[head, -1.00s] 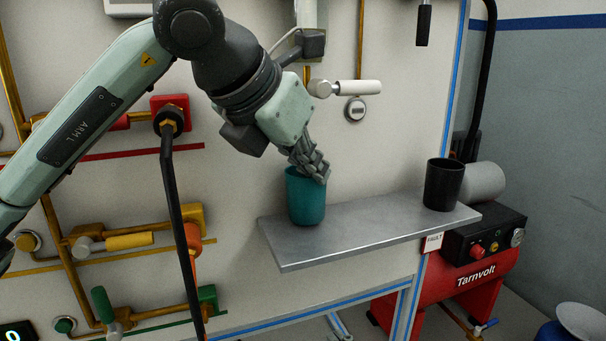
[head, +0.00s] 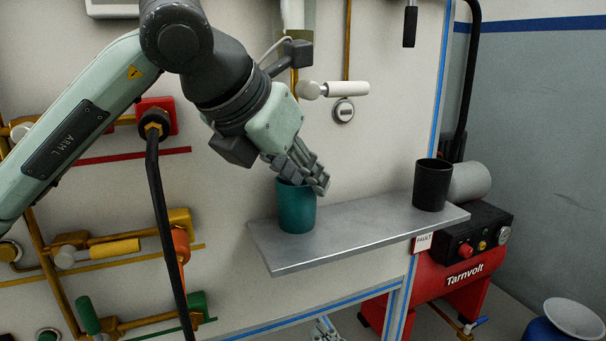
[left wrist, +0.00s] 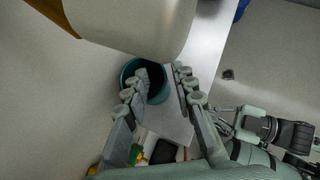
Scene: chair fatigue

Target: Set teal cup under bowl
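The teal cup (head: 297,211) stands upright on the left part of the grey shelf (head: 345,240). My left gripper (head: 308,180) is at its rim, pointing down and right. In the left wrist view the fingers (left wrist: 163,88) are apart; one overlaps the mouth of the cup (left wrist: 131,71) and the other lies along its right side. I cannot tell whether they touch it. A pale cylinder (head: 297,15) hangs on the wall above, possibly the bowl. My right gripper (head: 325,330) shows small at the bottom edge; its fingers are unclear.
A black cup (head: 432,185) stands at the shelf's right end. A white-handled valve (head: 340,89) is on the wall above the shelf. A red compressor (head: 450,280) sits below right. The shelf between the cups is clear. A black hose (head: 160,215) hangs at left.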

